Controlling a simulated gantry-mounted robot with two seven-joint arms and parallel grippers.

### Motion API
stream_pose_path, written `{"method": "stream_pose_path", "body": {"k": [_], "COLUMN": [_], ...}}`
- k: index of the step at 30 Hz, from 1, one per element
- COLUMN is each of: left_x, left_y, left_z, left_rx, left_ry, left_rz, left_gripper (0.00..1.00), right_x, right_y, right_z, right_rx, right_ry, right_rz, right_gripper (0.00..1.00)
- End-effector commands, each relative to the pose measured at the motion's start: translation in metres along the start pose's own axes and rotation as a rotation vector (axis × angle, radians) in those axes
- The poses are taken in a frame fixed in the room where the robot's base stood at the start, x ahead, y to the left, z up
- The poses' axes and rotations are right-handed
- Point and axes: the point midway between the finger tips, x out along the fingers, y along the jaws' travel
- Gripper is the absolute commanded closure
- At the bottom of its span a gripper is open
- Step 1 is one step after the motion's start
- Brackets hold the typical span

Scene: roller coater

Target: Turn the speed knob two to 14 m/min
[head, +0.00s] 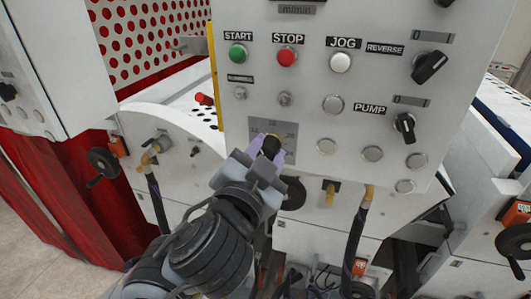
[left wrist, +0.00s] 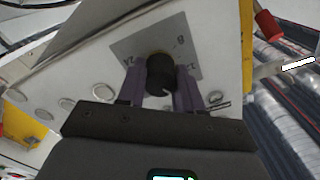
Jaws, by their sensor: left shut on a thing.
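A black round knob (head: 270,146) sits on a grey dial plate (head: 289,130) at the lower left of the white control panel (head: 310,112). The panel and knob also show in the left wrist view, with the knob (left wrist: 160,73) at the centre of the grey plate (left wrist: 185,40). My left gripper (head: 266,151) has its purple fingers on either side of the knob and is shut on it; the fingers also show in the left wrist view (left wrist: 160,88). The dial numbers are partly hidden and too small to read surely. My right gripper is not in view.
Above the knob are a green START button (head: 237,54), a red STOP button (head: 287,56) and a white JOG button (head: 340,62). Black REVERSE (head: 430,66) and PUMP (head: 405,127) switches are at the right. Hand wheels and hoses stand below the panel.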

Motion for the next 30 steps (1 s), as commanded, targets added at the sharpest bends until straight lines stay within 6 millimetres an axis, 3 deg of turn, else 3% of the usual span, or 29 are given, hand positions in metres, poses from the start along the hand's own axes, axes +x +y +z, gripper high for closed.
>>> {"method": "stream_pose_path", "body": {"k": [2, 3, 8, 20, 30], "left_x": [0.0, 0.0, 0.0, -0.006, -0.056], "left_y": [0.0, 0.0, 0.0, 0.001, 0.002], "left_z": [0.0, 0.0, 0.0, 0.0, 0.001], "left_rx": [-0.001, -0.001, -0.001, -0.002, -0.004], "left_ry": [-0.001, -0.001, -0.001, 0.002, 0.002], "left_rz": [-0.001, -0.001, -0.001, 0.001, 0.002], "left_gripper": [0.95, 0.63, 0.4, 0.4, 0.4], "right_x": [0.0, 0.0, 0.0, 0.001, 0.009], "right_y": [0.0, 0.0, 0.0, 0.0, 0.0], "right_z": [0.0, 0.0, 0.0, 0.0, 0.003], "right_rx": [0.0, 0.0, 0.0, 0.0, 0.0], "right_ry": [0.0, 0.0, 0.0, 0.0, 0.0], "right_rz": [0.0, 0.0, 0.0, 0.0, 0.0], "right_gripper": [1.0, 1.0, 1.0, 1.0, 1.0]}}
